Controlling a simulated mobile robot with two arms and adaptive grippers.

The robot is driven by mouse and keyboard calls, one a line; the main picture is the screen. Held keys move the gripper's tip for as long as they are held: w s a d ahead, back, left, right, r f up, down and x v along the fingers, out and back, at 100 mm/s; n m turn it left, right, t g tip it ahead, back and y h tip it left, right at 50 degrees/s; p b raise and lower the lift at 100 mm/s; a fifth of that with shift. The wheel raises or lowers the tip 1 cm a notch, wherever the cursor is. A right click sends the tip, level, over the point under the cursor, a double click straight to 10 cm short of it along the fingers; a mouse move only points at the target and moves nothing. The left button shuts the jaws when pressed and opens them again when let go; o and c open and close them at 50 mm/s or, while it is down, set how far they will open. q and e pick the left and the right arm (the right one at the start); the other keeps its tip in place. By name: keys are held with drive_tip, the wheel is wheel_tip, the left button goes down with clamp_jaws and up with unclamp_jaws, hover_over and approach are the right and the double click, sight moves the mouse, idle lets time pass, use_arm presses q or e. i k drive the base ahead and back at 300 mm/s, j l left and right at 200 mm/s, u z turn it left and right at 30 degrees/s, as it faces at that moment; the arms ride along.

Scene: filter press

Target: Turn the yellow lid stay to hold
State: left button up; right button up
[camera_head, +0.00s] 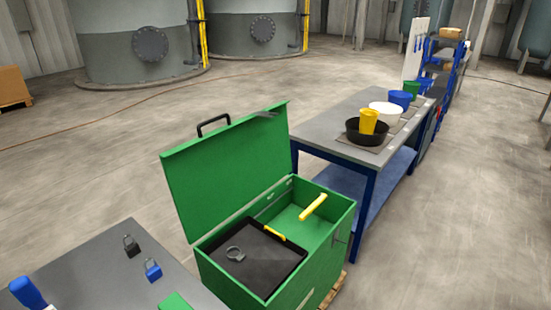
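A green box (337,247) stands in the middle with its green lid (225,165) raised and leaning back to the left. A yellow bar (313,207), which looks like the lid stay, lies slanted inside the right part of the box, near the right wall. Its far end is near the upper right wall and it does not touch the lid. A shorter yellow piece (274,233) sits at the edge of the black tray (262,262) inside the box. Neither of my grippers shows in the head view.
A grey table (85,262) at the lower left holds padlocks (153,270) and a blue-handled item (27,292). A workbench (335,128) with buckets and a black pan (352,133) stands behind on the right.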

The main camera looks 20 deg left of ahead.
sight(315, 205)
drive_tip(key=i+u, duration=0.2)
drive_tip(key=i, duration=0.15)
drive_tip(key=i+l+u, duration=0.1)
drive_tip(key=u, duration=0.4)
drive_tip(key=i+l+u, duration=0.45)
drive_tip(key=l, duration=0.15)
drive_tip(key=l+u, duration=0.2)
drive_tip(key=i+l+u, duration=0.2)
drive_tip(key=l, duration=0.3)
drive_tip(key=k+j, duration=0.05)
